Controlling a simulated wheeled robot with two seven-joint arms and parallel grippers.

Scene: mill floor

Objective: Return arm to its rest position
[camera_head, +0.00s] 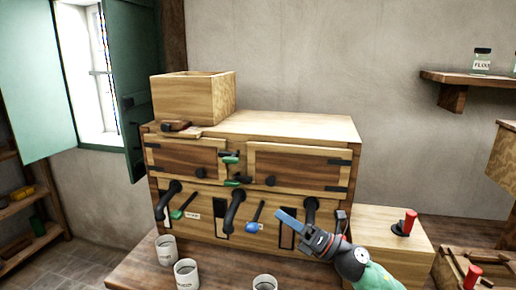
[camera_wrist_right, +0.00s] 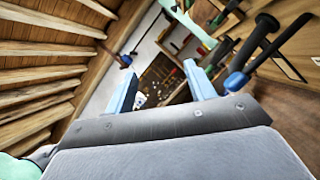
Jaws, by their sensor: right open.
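My right arm comes in from the bottom right in the head view. Its gripper (camera_head: 290,222) has blue fingers and is in front of the lower right part of the wooden cabinet (camera_head: 290,128). In the right wrist view the two blue fingers of the gripper (camera_wrist_right: 162,88) stand apart with nothing between them. A blue-tipped lever (camera_head: 252,226) is just left of the fingers; a blue-tipped lever also shows at the right of the wrist view (camera_wrist_right: 238,82). My left gripper is not in view.
The cabinet front carries black curved handles (camera_head: 236,208) and a green-tipped lever (camera_head: 178,214). An open wooden box (camera_head: 190,100) stands on top. White cups (camera_head: 186,272) stand on the table (camera_head: 140,268) below. A wooden block (camera_head: 380,232) with a red-handled part (camera_head: 410,222) is at right.

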